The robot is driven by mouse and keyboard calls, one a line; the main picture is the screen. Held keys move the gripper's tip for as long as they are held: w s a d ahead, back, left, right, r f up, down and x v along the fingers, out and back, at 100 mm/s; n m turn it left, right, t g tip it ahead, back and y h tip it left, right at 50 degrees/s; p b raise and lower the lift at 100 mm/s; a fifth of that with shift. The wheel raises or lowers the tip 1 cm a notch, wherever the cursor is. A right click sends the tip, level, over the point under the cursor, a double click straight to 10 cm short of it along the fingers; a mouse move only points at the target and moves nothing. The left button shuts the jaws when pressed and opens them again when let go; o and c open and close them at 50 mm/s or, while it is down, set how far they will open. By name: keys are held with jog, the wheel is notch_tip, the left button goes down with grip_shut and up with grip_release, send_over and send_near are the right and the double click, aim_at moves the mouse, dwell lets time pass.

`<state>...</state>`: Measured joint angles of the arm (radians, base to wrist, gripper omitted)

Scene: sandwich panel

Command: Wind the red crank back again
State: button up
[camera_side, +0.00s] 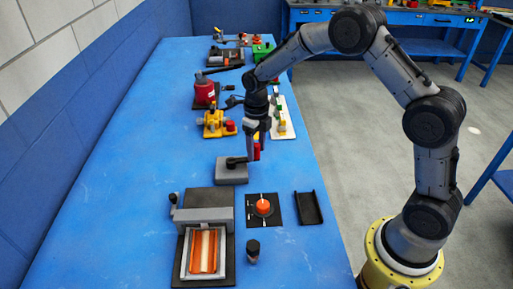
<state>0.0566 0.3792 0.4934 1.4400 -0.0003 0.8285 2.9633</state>
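A grey block (231,171) on the blue table carries a dark crank arm (237,160) that points right. A small upright red handle (257,151) shows at the end of this arm; this looks like the red crank. My gripper (256,136) points down right at the top of the red handle. Its fingers are small and dark here, and I cannot tell whether they close on the handle or only stand around it.
A red cylinder (205,93) and a yellow device (214,122) stand behind. A white board (282,118) lies right of my gripper. In front are a framed orange-striped panel (203,252), an orange knob (263,206) on a black plate and a black tray (308,209).

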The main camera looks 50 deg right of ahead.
notch_tip(320, 180, up, 14)
dwell(0.6)
